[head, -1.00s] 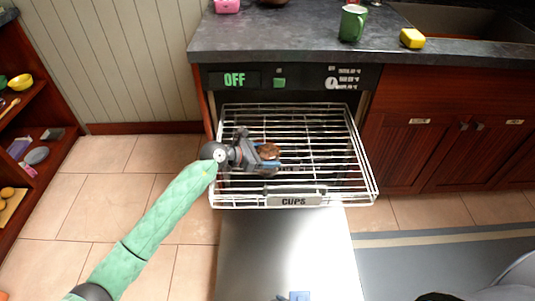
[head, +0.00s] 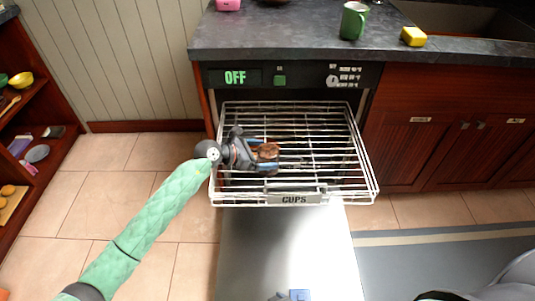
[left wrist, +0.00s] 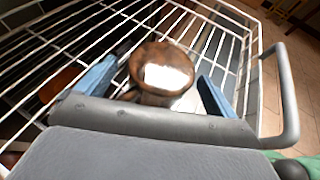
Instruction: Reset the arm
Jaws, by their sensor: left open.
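My left gripper (head: 266,158) is over the left part of the pulled-out white wire rack (head: 335,108), with its arm reaching in from the lower left. Its blue fingers are open in the left wrist view (left wrist: 158,88). A brown cup (left wrist: 148,58) with a pale, shiny inside shows between and just beyond the fingers; it also shows in the head view (head: 268,151). I cannot tell whether the fingers touch it. A blue fingertip, seemingly of my right gripper (head: 300,295), shows at the bottom edge; its jaws are mostly cut off.
The rack has a "CUPS" label (head: 294,198) at its front, above the lowered door (head: 285,250). A green mug (head: 353,21) and a yellow sponge (head: 413,36) are on the counter (head: 270,38). Shelves (head: 45,110) stand at the left. The floor between them and the rack is clear.

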